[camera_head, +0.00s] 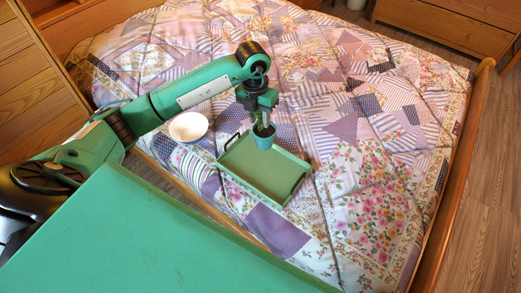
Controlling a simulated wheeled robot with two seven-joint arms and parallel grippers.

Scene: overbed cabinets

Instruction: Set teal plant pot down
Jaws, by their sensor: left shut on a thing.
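A small teal plant pot (263,140) with a green plant in it shows in the head view, near the middle. My left gripper (262,118) points down and is shut on the pot, around the plant and its upper part. The pot is upright and overlaps the far part of a green tray (250,179) in the picture. I cannot tell whether its base touches the tray. The tray lies on the bed and has dark handles. My right gripper is not in view.
A white bowl (188,126) stands on the bed to the left of the tray. A patchwork quilt (385,120) covers the bed, with much free room to the right. A wooden bed frame (455,170) edges it. A wooden cabinet (35,85) stands at the left.

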